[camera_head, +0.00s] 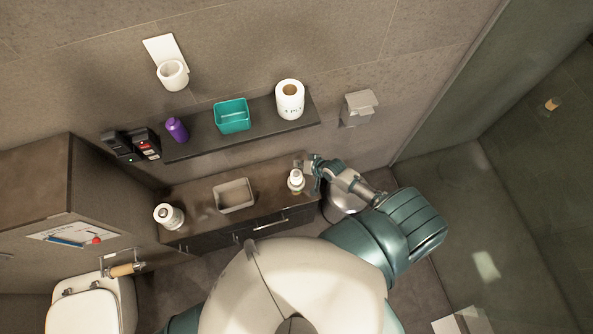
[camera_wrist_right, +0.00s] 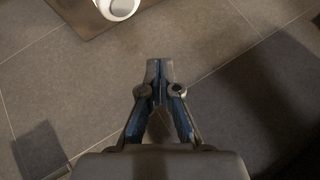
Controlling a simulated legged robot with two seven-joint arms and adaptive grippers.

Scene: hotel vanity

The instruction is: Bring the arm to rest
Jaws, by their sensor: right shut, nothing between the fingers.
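My right arm reaches from the lower right in the head view to the right end of the low counter. My right gripper (camera_head: 311,163) is beside a small white bottle (camera_head: 296,181) that stands upright on the counter (camera_head: 275,181). In the right wrist view the gripper (camera_wrist_right: 159,64) has its fingertips together with nothing between them, and grey floor tiles lie behind them. A white round thing (camera_wrist_right: 118,8) shows at the top of that view, on a brown surface, apart from the fingers. My left gripper is out of view.
The wall shelf (camera_head: 258,114) above carries a purple bottle (camera_head: 177,129), a teal box (camera_head: 232,126) and a paper roll (camera_head: 290,99). A bin (camera_head: 340,207) stands under my right forearm.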

